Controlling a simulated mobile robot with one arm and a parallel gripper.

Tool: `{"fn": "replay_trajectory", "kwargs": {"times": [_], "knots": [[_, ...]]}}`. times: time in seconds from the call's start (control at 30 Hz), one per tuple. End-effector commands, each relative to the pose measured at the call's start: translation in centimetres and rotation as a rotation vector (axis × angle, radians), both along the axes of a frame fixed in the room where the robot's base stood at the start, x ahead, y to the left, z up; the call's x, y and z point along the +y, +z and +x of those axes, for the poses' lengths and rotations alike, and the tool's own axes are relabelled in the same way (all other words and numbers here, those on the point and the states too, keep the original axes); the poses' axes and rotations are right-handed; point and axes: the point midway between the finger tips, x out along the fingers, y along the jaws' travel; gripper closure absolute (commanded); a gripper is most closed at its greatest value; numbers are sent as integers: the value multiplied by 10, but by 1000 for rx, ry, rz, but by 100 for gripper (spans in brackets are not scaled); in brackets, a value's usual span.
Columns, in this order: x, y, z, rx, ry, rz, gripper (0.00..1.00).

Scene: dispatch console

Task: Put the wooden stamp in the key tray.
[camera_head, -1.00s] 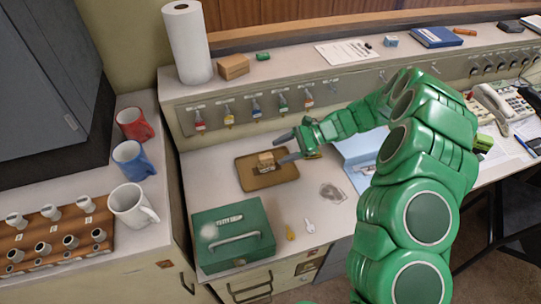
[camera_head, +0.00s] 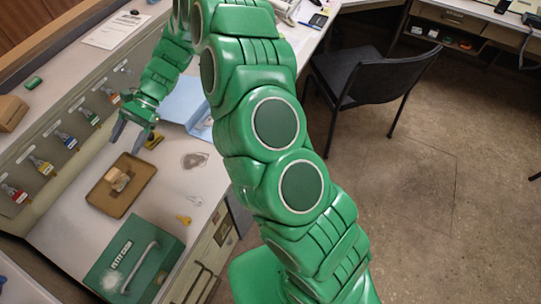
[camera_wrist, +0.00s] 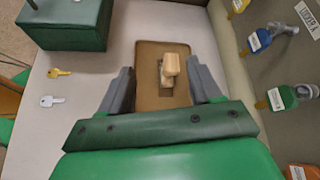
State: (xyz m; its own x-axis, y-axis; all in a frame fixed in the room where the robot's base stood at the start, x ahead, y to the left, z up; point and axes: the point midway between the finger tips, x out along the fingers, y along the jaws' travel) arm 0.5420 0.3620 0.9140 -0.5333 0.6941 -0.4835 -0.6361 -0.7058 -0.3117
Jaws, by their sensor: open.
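The wooden stamp (camera_head: 118,178) is a small pale wooden block inside the shallow brown key tray (camera_head: 103,203) on the desk. In the wrist view the stamp (camera_wrist: 170,66) rests in the tray (camera_wrist: 148,52), over a darker patch that I cannot make out. My gripper (camera_head: 131,134) is open and empty, beyond the tray's far edge in the head view. In the wrist view my gripper (camera_wrist: 161,78) has its grey fingers spread on either side of the tray's near part, with the stamp ahead between them, apart from both.
A green cash box (camera_head: 135,259) stands near the tray. A yellow key (camera_head: 184,219) and a pale key (camera_head: 195,200) lie on the desk. Labelled hanging keys (camera_head: 65,139) line the panel behind. A blue folder (camera_head: 187,105) and a yellowish item (camera_head: 153,140) lie near my gripper.

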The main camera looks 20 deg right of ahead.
Motion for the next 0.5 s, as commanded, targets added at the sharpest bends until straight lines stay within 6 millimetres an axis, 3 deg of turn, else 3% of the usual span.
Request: {"fn": "replay_trajectory", "kwargs": {"times": [0.13, 0.5], "knots": [[-16, 34, -17, -64, 52, 5, 36], [-63, 96, -62, -219, 176, -22, 36]]}}
